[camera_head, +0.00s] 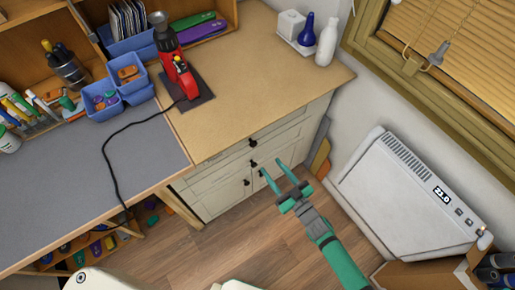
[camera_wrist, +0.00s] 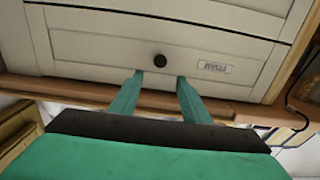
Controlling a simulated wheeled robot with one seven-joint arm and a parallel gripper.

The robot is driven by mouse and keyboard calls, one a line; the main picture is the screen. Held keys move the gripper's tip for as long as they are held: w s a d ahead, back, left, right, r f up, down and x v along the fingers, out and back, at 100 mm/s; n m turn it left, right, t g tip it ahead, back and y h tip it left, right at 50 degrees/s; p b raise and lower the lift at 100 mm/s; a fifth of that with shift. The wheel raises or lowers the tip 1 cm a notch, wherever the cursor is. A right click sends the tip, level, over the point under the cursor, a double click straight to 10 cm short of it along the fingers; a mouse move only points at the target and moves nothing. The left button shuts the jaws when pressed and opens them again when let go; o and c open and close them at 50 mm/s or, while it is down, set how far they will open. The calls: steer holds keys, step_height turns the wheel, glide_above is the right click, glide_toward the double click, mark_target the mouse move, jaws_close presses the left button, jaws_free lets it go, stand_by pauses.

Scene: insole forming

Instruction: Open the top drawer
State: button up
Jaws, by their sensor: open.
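The cabinet has a cream front under a tan countertop. Its top drawer (camera_head: 274,131) has a small dark round knob (camera_head: 253,143). In the wrist view, which looks upside down, a drawer front (camera_wrist: 100,50) next to the counter edge fills the upper part, with its black knob (camera_wrist: 160,61) and a small label (camera_wrist: 214,68). My green gripper (camera_head: 270,166) is open and empty in front of the cabinet. In the wrist view my fingertips (camera_wrist: 160,75) lie on either side of the knob's line, with the knob just past them; I cannot tell the exact gap. The drawer looks closed.
More dark knobs sit lower on the cabinet, near my fingers in the head view. A red machine (camera_head: 178,72) and a white bottle (camera_head: 327,42) stand on the countertop (camera_head: 240,90). A white heater-like unit (camera_head: 405,200) stands at right. Wood floor (camera_head: 245,245) lies clear in front.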

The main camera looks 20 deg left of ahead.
mark_target(255, 145)
steer(key=x, duration=1)
steer(key=shift+w+a, duration=0.15)
steer(key=shift+a, duration=0.1)
jaws_close()
